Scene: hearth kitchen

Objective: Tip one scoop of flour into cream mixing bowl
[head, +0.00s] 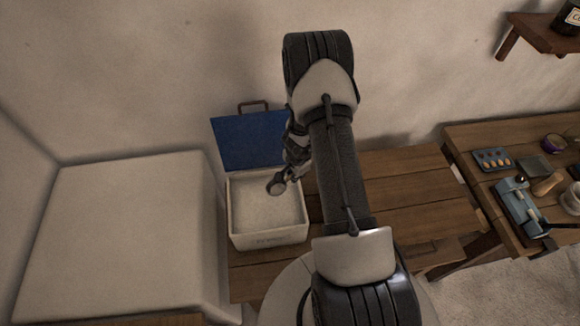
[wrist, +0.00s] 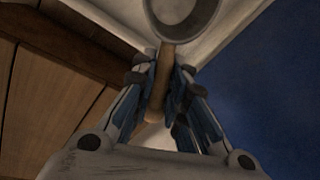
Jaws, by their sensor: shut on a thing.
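My gripper (head: 291,172) is above the flour bin (head: 236,226), a white open box whose pale flour (head: 262,212) shows inside. In the wrist view my gripper (wrist: 162,78) is shut on the wooden handle of a grey metal scoop (wrist: 160,100). The scoop's round cup (head: 277,186) hangs over the bin's opening in the head view. Whether it holds flour, or touches the flour in the bin, I cannot tell. I cannot make out the cream mixing bowl for certain; my arm hides part of the table.
The bin's blue lid (head: 246,142) stands open at the back. The wooden table (head: 400,190) has clear boards to the right. A pale block (head: 120,235) stands left.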

